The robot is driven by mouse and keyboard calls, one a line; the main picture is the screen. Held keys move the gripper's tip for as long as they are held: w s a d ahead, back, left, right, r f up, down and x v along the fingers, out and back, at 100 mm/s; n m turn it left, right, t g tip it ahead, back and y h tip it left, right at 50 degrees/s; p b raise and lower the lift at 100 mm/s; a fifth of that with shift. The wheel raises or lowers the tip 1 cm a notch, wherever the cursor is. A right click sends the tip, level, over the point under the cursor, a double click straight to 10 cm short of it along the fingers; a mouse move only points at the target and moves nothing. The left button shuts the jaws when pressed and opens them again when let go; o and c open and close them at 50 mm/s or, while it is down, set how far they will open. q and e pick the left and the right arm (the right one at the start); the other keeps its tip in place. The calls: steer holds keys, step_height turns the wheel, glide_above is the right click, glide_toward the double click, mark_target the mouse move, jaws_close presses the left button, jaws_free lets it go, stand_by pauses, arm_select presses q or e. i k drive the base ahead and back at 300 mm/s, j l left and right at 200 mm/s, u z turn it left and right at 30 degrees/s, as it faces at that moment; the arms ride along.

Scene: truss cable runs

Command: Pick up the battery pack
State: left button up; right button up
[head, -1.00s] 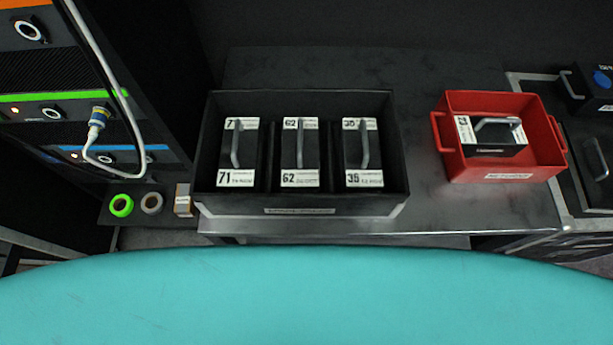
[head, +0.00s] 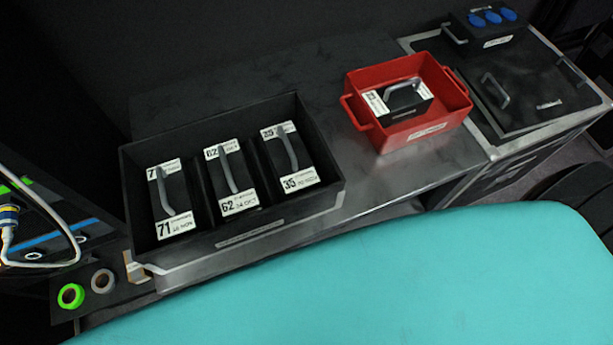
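In the head view several black battery packs with grey handles and white labels are in sight. The pack labelled 71 (head: 174,199), the pack labelled 62 (head: 230,178) and the pack labelled 35 (head: 289,158) stand side by side in separate slots of a black open box (head: 252,240). Another pack (head: 398,98) with a grey handle lies in a red bin (head: 425,131) to the right; its label is too small to read. Neither of my grippers is in view.
A grey metal table (head: 455,158) bears both containers. A green tape roll (head: 71,296) and a grey roll (head: 103,281) lie at lower left. A black case (head: 530,82) and a box with blue sockets (head: 488,32) stand at right. My teal body fills the foreground.

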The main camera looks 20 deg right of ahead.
mark_target(178, 216)
steer(key=k, duration=0.15)
steer(key=k+u, duration=0.1)
steer(key=u, duration=0.3)
steer(key=k+u, duration=0.15)
steer(key=u, duration=0.25)
steer(key=k+j+u, duration=0.1)
steer(key=u, duration=0.3)
steer(key=j+u, duration=0.45)
steer(key=i+j+u, duration=0.1)
steer(key=j+u, duration=0.3)
steer(key=i+j+u, duration=0.15)
steer(key=j+u, duration=0.3)
